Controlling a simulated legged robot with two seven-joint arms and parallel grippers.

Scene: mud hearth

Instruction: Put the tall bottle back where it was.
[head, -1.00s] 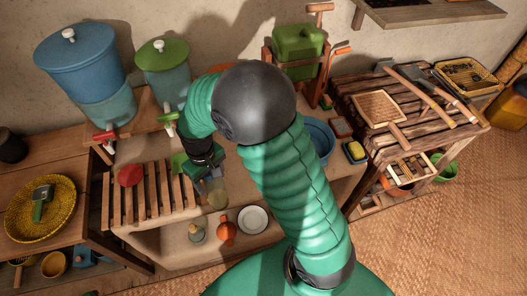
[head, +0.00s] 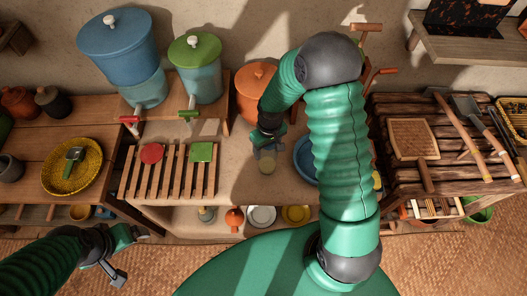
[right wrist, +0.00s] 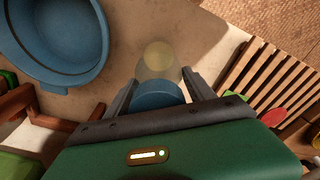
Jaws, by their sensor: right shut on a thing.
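The tall bottle (head: 266,163) looks clear, with a pale yellow patch, and hangs below my right gripper (head: 267,142) in the head view. In the right wrist view its blue top part (right wrist: 158,95) sits between the two fingers of my right gripper (right wrist: 157,92), and the yellow disc shows beyond. The right gripper is shut on it, over the bench between the slatted rack (head: 160,176) and the blue basin (head: 304,160). I cannot tell whether its base touches the bench. My left gripper (head: 130,256) is open and empty at lower left, far from the bottle.
A red lid (head: 151,153) and a green lid (head: 201,151) lie on the rack. An orange pot (head: 254,92) stands behind the gripper. Below, a shelf holds a small orange bottle (head: 234,218), a white plate (head: 261,216) and a yellow plate (head: 296,213). Bare bench lies between rack and basin.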

